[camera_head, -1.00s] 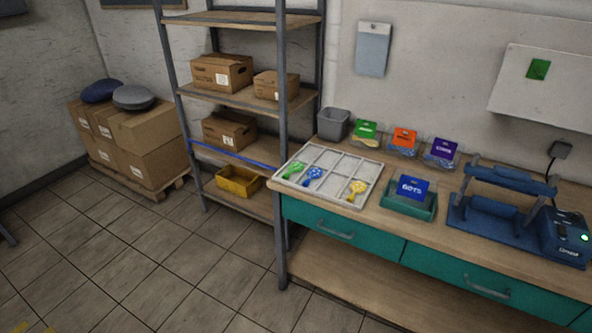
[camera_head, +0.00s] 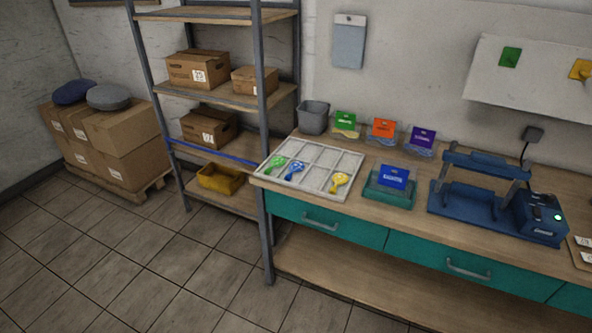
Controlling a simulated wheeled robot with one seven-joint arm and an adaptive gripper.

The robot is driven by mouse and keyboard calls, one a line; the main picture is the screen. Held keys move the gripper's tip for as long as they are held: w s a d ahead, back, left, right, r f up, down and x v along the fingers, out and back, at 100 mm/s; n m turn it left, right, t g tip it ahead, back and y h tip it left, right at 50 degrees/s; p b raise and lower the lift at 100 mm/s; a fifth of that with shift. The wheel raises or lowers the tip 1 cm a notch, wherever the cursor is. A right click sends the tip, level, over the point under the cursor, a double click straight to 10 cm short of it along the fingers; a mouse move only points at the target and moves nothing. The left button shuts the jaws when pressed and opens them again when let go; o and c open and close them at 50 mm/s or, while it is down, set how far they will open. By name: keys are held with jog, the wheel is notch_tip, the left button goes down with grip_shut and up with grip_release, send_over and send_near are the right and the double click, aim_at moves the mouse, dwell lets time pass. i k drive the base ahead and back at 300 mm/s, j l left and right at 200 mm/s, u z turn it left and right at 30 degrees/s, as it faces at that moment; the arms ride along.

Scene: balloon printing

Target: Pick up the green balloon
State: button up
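The green balloon (camera_head: 278,162) lies flat in the left compartment of a white divided tray (camera_head: 318,192) on the workbench. A blue balloon (camera_head: 293,170) lies just right of it in the tray, and a yellow balloon (camera_head: 340,181) lies farther right. The other tray compartments look empty. My gripper is not in view, so I cannot see its state or its place relative to the balloon.
The bench (camera_head: 405,217) has teal drawers. Behind the tray stand a grey bin (camera_head: 313,117) and several small card-marked boxes. A teal box (camera_head: 388,192) and a blue press (camera_head: 470,200) are to the right. A shelving rack (camera_head: 262,150) stands left. The tiled floor (camera_head: 150,270) is clear.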

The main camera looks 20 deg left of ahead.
aim_at(279, 161)
jog(key=u, duration=1.25)
jog(key=i+j+z, duration=0.15)
jog(key=i, duration=0.4)
jog(key=i+j+z, duration=0.15)
jog(key=i, duration=0.45)
jog(key=i+j+z, duration=0.15)
jog(key=i+j, duration=0.2)
jog(key=i, duration=0.2)
jog(key=i+j+z, duration=0.15)
jog(key=i+j, duration=0.15)
jog(key=i, duration=0.2)
